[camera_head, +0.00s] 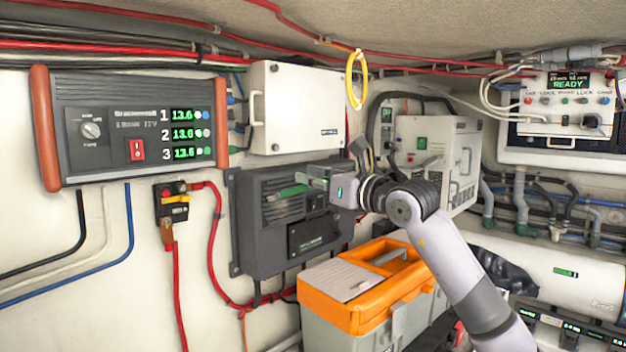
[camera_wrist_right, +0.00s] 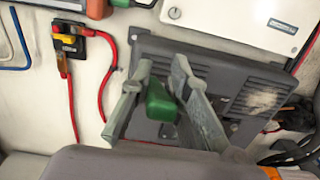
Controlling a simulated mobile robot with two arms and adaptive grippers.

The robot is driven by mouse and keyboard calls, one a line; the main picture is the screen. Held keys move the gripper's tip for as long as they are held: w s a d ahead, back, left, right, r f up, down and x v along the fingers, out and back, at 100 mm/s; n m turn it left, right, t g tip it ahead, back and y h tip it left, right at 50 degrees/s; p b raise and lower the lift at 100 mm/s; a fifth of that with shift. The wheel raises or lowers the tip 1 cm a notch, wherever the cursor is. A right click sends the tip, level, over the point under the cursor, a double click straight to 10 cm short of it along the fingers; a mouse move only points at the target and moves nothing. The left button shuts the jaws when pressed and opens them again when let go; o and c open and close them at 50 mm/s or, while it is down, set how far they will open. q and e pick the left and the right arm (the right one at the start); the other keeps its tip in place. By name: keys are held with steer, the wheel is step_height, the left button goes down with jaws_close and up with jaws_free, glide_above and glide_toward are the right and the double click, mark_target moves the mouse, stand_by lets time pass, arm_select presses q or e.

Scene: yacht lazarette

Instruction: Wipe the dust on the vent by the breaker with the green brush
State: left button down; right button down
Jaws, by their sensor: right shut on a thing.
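My right gripper (camera_head: 322,179) is shut on the green brush (camera_head: 289,192), in front of the dark grey wall box. The vent (camera_head: 283,209) is the slatted part of that box. In the right wrist view, the green brush (camera_wrist_right: 160,102) sits between the two fingers of my right gripper (camera_wrist_right: 163,65); its bristles are hidden. A tan dust patch (camera_wrist_right: 262,98) lies on the slats to the right of the fingers there. I cannot tell whether the brush touches the vent. The breaker (camera_head: 173,203), red and yellow, is on the wall left of the box. My left gripper is out of view.
An orange-lidded toolbox (camera_head: 345,315) stands below the vent box, under my right arm. A white cabinet (camera_head: 293,107) hangs just above it. A red cable (camera_head: 217,245) runs between breaker and box. A yellow loop (camera_head: 356,80) hangs above the gripper.

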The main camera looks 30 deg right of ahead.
steer(key=shift+s+d+f+b, duration=0.15)
steer(key=shift+s+d+b, duration=0.1)
steer(key=shift+s+b, duration=0.35)
steer(key=shift+r+b+v, duration=0.15)
steer(key=shift+b+v, duration=0.4)
steer(key=shift+v, duration=0.6)
steer(key=shift+r+b+v, duration=0.1)
steer(key=shift+b+v, duration=0.45)
steer(key=shift+v, duration=0.6)
steer(key=b+v, duration=0.1)
steer(key=v, duration=0.2)
steer(key=shift+d+b, duration=0.1)
steer(key=shift+b, duration=0.25)
